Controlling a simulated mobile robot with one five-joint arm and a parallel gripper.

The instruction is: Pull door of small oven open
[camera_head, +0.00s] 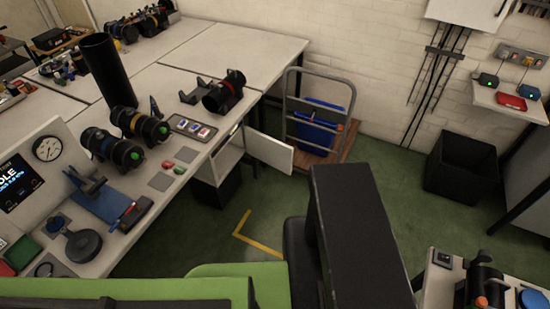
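No thing is clearly recognisable as a small oven. A white box-like cabinet (225,157) stands below the bench's right end, with a dark interior. A white door-like panel (269,152) stands out from its right side, swung outward. I cannot tell whether this is the oven. My gripper is not visible. A large black block (362,240), which may be part of my arm, rises at the lower centre and hides the floor behind it.
The workbench (245,55) holds several black cylinders (113,148) and a gauge panel (47,149). A cart (318,112) with a blue crate stands at the back wall. A black bin (461,165) is at right. Green floor (215,240) lies clear before the cabinet.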

